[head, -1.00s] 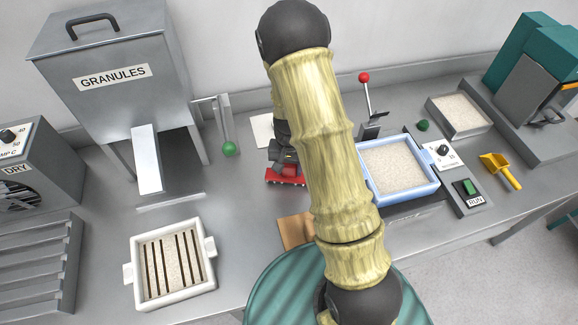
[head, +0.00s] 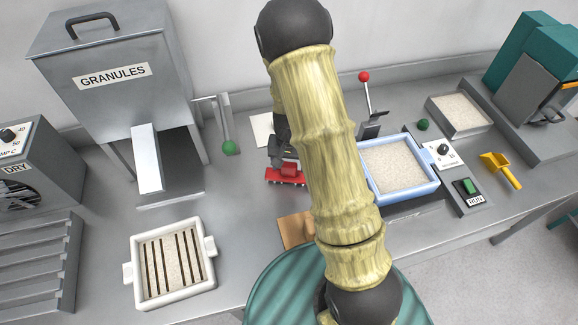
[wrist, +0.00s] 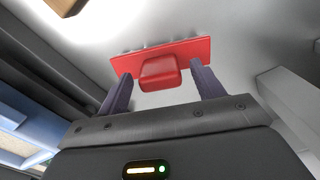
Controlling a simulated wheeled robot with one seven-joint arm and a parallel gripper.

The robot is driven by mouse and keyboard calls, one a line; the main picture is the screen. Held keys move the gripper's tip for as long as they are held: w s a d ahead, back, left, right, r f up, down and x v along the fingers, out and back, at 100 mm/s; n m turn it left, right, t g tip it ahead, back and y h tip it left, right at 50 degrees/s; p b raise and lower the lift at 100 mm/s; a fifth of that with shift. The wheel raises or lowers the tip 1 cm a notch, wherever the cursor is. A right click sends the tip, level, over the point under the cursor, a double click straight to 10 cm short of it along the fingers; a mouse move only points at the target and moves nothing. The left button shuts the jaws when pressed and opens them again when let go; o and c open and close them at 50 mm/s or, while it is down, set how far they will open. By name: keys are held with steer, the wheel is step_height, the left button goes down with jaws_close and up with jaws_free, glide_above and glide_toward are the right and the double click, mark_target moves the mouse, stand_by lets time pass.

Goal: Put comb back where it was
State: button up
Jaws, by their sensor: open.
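The red comb (head: 286,175), with a block handle on a flat toothed bar, lies on the grey bench left of my arm. My gripper (head: 284,155) is just behind it in the head view, partly hidden by my arm. In the wrist view the comb (wrist: 185,50) is ahead of my gripper (wrist: 161,74). The two dark fingers are spread, one on each side of the red handle, with gaps visible between them and it. The gripper is open and holds nothing.
A white tray (head: 141,293) with granules and dark slots stands at front left. A blue-rimmed granule tray (head: 433,188) is to the right, near a red-knobbed lever (head: 364,77). A brown board (head: 292,230) lies in front of the comb. The GRANULES hopper (head: 120,100) stands at back left.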

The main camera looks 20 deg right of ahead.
step_height(320, 180, up, 11)
steer(key=shift+f+b, duration=0.2)
steer(key=shift+b, duration=0.1)
stand_by(0.5)
steer(key=s+r+n+t, duration=0.2)
steer(key=s+r+n, duration=0.2)
steer(key=s, duration=0.9)
step_height(320, 180, up, 2)
steer(key=shift+n+t, duration=0.3)
steer(key=shift+s, duration=0.1)
